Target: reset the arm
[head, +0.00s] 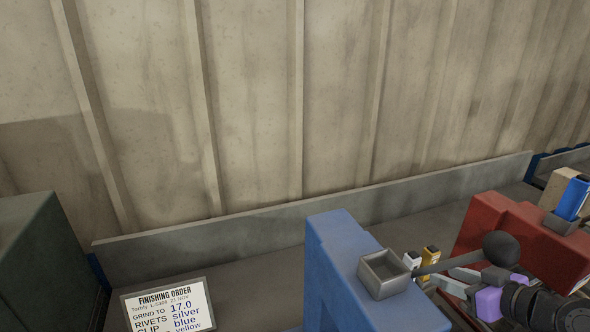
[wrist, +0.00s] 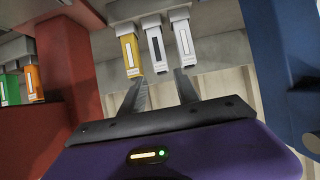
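My gripper (wrist: 160,80) is open in the wrist view, with its two dark fingers apart and nothing between them. Just beyond the fingertips are a yellow-fronted piece (wrist: 129,50), a white piece with a dark stripe (wrist: 155,48) and a white piece (wrist: 182,46), side by side. In the head view my purple-and-black gripper (head: 452,281) is at the lower right, pointing left beside the white piece (head: 412,260) and the yellow piece (head: 431,254). Its fingers are partly hidden there. A black ball knob (head: 501,249) on a grey rod overlaps it in this view.
A blue block (head: 340,250) with a small grey open box (head: 384,274) stands left of my gripper. A red housing (head: 490,225) stands behind it. A finishing order sign (head: 168,308) stands front left. Open space lies above, before the corrugated wall (head: 250,110).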

